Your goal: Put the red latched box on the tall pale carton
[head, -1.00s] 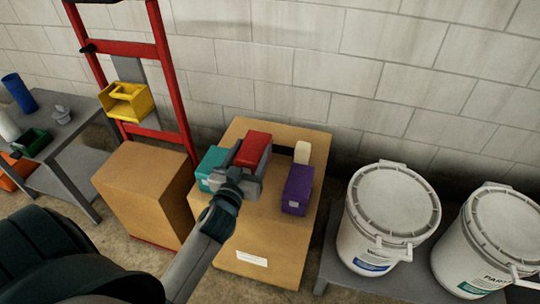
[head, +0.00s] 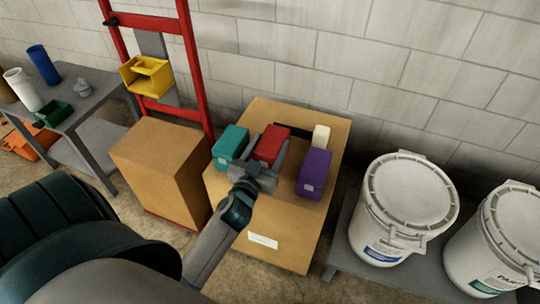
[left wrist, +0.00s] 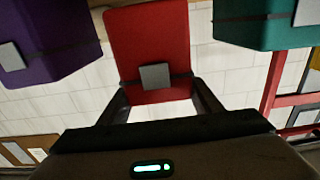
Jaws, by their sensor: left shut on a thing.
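The red latched box (head: 271,143) is held in my left gripper (head: 266,159), whose fingers are shut on its two sides. In the left wrist view the red box (left wrist: 148,45) fills the space between the fingers, its grey latch facing the camera. The tall pale carton (head: 285,258) has a white label on its front. The red box is over or on its top, between a teal box (head: 231,141) and a purple box (head: 315,172). I cannot tell whether its underside touches the carton. My right gripper is not in view.
A small cream block (head: 321,137) stands on the carton behind the purple box. A shorter brown carton (head: 160,170) and a red hand truck (head: 190,65) are at the left. White buckets (head: 408,200) stand at the right. The carton's front top is partly bare.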

